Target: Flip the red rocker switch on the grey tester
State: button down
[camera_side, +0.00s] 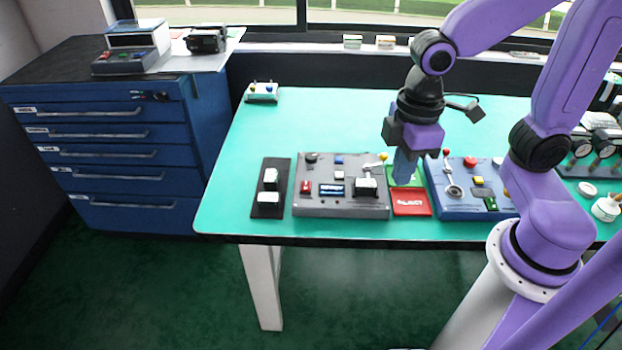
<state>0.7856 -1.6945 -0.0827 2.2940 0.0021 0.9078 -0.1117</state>
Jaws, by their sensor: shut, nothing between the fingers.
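The grey tester (328,204) is a flat box on the green bench top, in the middle of the side view. The red rocker switch (306,187) is on its left part, small in this view; which way it is tipped I cannot tell. A small display, a blue button, a dark knob and a yellow-tipped lever are also on the tester. My gripper (402,180) points down, shut and empty, to the right of the tester's right edge, above the green and red trays. It is well to the right of the red rocker switch.
A red tray marked REJECT (411,204) and a green tray (408,173) lie between the grey tester and a blue tester (459,204). A black plate (262,184) with white blocks lies left of the grey tester. The bench behind the grey tester is clear.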

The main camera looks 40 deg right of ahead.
jog(key=w+a+f+m, duration=0.1)
jog(key=w+a+f, duration=0.1)
jog(key=w, duration=1.1)
jog(key=m, duration=0.2)
send_over(306, 188)
notch_tip(306, 188, down, 5)
jog(key=shift+f, duration=0.1)
jog(key=shift+f, duration=0.1)
notch_tip(306, 188, down, 14)
jog(key=shift+r, duration=0.1)
